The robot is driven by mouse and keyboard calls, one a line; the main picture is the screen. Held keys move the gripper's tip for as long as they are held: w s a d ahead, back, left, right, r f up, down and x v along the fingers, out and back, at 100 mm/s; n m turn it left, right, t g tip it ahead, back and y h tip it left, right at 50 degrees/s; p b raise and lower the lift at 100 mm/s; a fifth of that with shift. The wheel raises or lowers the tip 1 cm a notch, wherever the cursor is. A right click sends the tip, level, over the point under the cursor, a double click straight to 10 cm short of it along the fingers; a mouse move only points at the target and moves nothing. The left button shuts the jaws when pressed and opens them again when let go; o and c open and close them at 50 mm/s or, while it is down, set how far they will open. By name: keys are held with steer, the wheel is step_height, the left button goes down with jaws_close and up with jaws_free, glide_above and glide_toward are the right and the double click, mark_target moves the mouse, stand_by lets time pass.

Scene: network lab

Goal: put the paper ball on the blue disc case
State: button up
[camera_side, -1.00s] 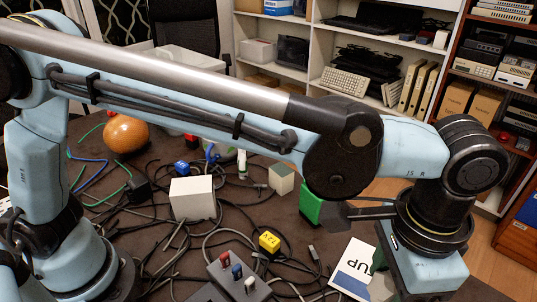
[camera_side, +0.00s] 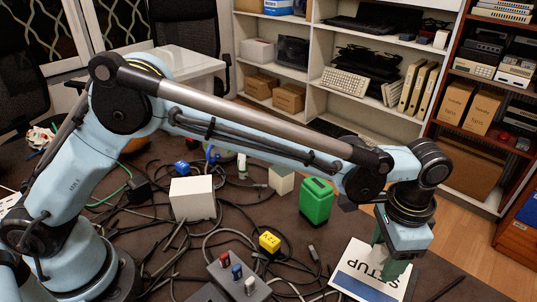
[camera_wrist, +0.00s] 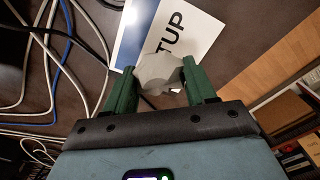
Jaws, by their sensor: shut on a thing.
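My gripper (camera_wrist: 159,70) has green fingers and is shut on a pale grey, crumpled paper ball (camera_wrist: 158,73), seen between the fingertips in the wrist view. In the side view the gripper (camera_side: 383,262) points down over the disc case, and the ball cannot be made out there. The blue disc case (camera_side: 361,285) is flat, white with a blue band, and marked SETUP. It lies at the table's right side. In the wrist view the case (camera_wrist: 205,28) shows beyond the ball, partly hidden by it. I cannot tell the gap between ball and case.
A green container (camera_side: 316,201) stands behind and left of the case. A yellow block (camera_side: 269,242), a grey box with coloured switches (camera_side: 238,279) and a white box (camera_side: 192,198) stand further left. Loose cables cover much of the table. The table's right edge is near the case.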

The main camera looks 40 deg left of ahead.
mark_target(381, 264)
steer(key=shift+f, duration=1.65)
steer(key=o, duration=1)
steer(key=shift+f, duration=0.1)
